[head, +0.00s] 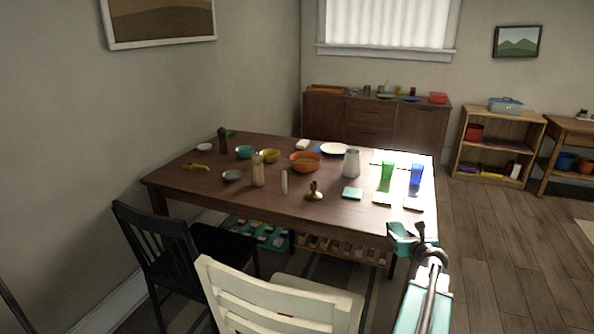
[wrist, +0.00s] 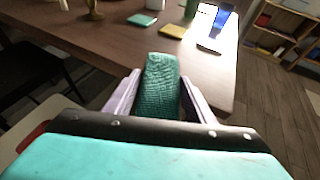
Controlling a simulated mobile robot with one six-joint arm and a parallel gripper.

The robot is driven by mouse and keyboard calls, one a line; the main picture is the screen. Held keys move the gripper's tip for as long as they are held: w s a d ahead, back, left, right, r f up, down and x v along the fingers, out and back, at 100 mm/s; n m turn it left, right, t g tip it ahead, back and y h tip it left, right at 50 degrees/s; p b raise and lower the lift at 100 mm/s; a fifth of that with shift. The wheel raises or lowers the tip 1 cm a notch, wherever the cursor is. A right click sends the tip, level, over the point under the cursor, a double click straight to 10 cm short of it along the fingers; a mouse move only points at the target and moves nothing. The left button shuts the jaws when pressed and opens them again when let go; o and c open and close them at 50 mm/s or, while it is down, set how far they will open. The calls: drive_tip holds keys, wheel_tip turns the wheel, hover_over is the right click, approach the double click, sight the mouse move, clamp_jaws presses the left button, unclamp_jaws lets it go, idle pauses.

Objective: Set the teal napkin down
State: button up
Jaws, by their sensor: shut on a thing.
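The teal napkin (wrist: 162,90), a ribbed, folded cloth, is between the two pale fingers of my gripper (wrist: 160,84) in the wrist view. My gripper is shut on it. The napkin points forward over the near right part of the dark wooden table (wrist: 208,72). In the head view my gripper (head: 419,233) is at the table's (head: 232,187) near right corner. I cannot tell whether the napkin touches the tabletop.
A flat teal square (head: 352,193) lies on the table, left of my gripper. Beyond stand a green glass (head: 387,172), a blue glass (head: 416,174) and a pale jug (head: 351,163). A white chair (head: 235,290) stands at the near side. Bare tabletop shows ahead of the napkin.

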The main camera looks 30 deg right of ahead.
drive_tip(key=shift+d, duration=0.15)
drive_tip(key=shift+w+d+f+p, duration=0.3)
drive_tip(key=shift+w+d, duration=0.8)
drive_tip(key=shift+d, duration=1.25)
drive_tip(key=shift+w+d+f+p, duration=0.2)
drive_tip(key=shift+w+d+p, duration=0.25)
drive_tip(key=shift+w+d, duration=1.35)
drive_tip(key=shift+w+d+f+p, duration=0.25)
drive_tip(key=shift+w+d+p, duration=0.15)
drive_tip(key=shift+d, duration=2.55)
drive_tip(key=shift+f, duration=0.1)
drive_tip(key=shift+f, duration=1.65)
drive_tip(key=shift+f, duration=0.1)
drive_tip(key=o, duration=1)
